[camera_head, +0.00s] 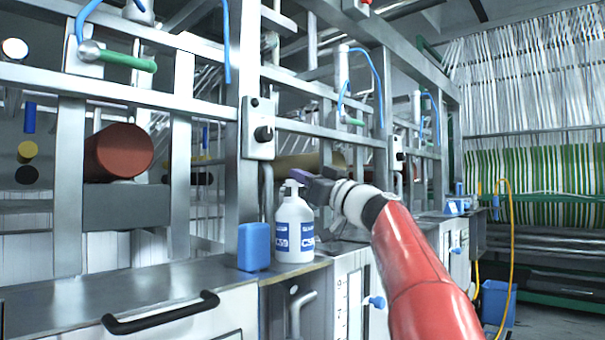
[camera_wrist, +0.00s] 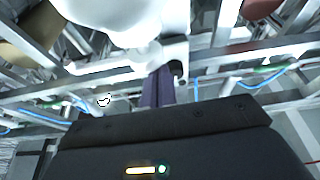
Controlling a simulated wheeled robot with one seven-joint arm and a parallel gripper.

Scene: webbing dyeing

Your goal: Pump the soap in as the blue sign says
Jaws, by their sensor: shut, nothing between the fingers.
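A white soap bottle (camera_head: 294,228) with a pump top and a blue-and-white label stands upright on the steel counter. My gripper (camera_head: 297,177) is shut and empty, with its dark purple fingertips at the bottle's pump head. I cannot tell whether they touch it or whether it is pressed down. In the wrist view, the shut fingers (camera_wrist: 158,86) point toward a large white shape that looks like the bottle (camera_wrist: 115,18). A plain blue block-like object (camera_head: 254,247) stands just left of the bottle. No readable blue sign shows apart from the label.
The steel counter (camera_head: 160,290) is clear left of the blue object. A metal frame with a grey control box (camera_head: 259,128) rises behind the bottle. A black drawer handle (camera_head: 160,314) sticks out in front. A dark red roller (camera_head: 119,151) sits at the left.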

